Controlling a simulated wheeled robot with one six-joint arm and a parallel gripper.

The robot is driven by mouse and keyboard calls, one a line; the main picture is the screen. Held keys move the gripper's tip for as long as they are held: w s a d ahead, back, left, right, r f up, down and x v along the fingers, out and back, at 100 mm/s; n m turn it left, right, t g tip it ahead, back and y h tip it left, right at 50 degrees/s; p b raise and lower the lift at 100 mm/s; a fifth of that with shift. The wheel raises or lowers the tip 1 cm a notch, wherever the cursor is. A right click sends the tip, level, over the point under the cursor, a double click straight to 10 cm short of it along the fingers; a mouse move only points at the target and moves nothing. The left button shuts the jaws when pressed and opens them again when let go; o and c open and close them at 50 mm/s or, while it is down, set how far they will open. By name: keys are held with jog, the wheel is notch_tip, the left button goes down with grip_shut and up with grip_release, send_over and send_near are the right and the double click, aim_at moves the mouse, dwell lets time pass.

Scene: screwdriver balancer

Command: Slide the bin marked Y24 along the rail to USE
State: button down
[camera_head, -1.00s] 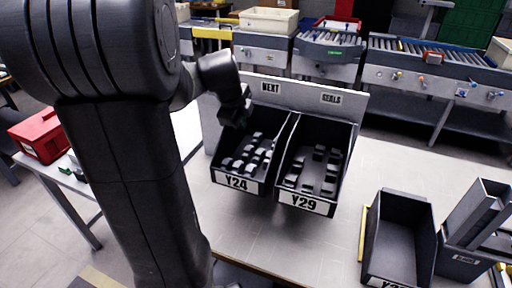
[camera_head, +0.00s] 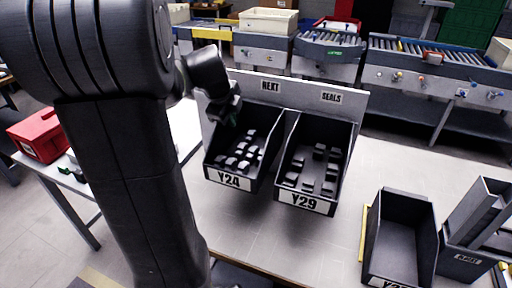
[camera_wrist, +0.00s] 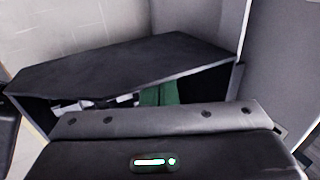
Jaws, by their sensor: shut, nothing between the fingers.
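The bin marked Y24 (camera_head: 229,180) is a dark open bin holding several small dark and light parts. It hangs at the left of a grey upright panel (camera_head: 295,94), beside the bin marked Y29 (camera_head: 304,201), with a narrow gap between them. The panel carries the labels NEXT and SEALS; I see no USE label. My gripper (camera_head: 230,117) is shut, pointing down at the back-left of the Y24 bin. In the wrist view its green fingers (camera_wrist: 159,94) sit at a dark bin wall (camera_wrist: 120,65); their tips are hidden, so contact is unclear.
Another dark bin (camera_head: 397,239) stands at the right of the bench (camera_head: 262,238), near stacked grey bins (camera_head: 474,222). My arm hides the left side of the bench. A red box (camera_head: 40,135) is at the far left. Conveyors stand behind.

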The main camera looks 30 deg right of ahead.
jog(key=w+a+b, duration=0.1)
jog(key=w+a, duration=0.9)
jog(key=w, duration=0.1)
jog(key=shift+w, duration=0.35)
dwell(1.7)
jog(key=shift+s+d+b, duration=0.1)
jog(key=shift+b, duration=0.25)
jog(key=s+a+r+p, duration=0.1)
jog(key=s+r, duration=0.2)
jog(key=r, duration=0.3)
jog(key=shift+s+r+p, duration=0.2)
jog(key=shift+s+p, duration=0.1)
jog(key=shift+p, duration=0.1)
dwell(0.3)
jog(key=w+d+f+b, duration=0.1)
jog(key=w+f, duration=0.2)
jog(key=f, duration=0.3)
jog(key=shift+w+f+b, duration=0.2)
jog(key=shift+w+b, duration=0.1)
